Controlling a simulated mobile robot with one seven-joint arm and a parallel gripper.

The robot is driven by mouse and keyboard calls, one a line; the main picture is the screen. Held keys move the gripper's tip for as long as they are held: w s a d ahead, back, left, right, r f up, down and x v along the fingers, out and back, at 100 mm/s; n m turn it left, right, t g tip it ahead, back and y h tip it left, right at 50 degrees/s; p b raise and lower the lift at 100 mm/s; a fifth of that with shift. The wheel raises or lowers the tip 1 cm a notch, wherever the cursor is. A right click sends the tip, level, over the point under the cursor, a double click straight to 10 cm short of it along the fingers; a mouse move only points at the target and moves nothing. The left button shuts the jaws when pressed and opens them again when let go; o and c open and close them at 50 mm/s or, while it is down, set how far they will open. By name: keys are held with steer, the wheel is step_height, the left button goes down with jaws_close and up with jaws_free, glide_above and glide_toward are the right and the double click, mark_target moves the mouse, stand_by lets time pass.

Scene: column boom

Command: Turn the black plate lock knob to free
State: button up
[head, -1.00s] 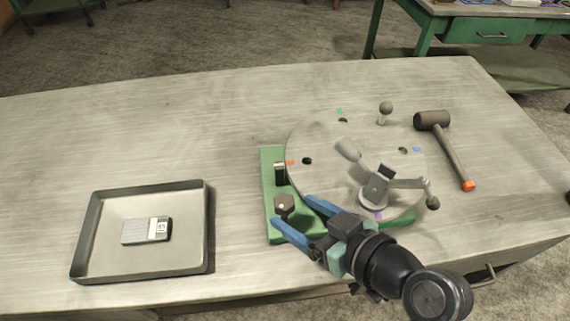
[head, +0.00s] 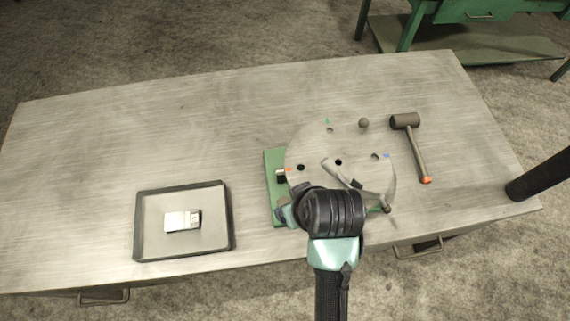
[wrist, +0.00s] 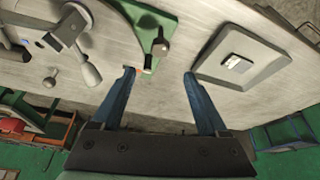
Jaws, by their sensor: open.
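The black lock knob (wrist: 161,47) stands on the green base (wrist: 148,20) in the wrist view, just beyond my fingertips and roughly centred between their lines. I cannot tell the knob's turned position.
A grey tray (head: 228,225) holding a small metal block (head: 182,220) stands at left. A mallet (head: 416,145) lies right of the plate. A clamp handle (head: 338,172) and a ball knob (head: 364,123) rise from the plate. The table's back left is clear.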

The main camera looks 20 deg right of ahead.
steer(key=p+x, duration=0.1)
steer(key=x, duration=1.2)
steer(key=shift+s, duration=0.15)
jaws_close()
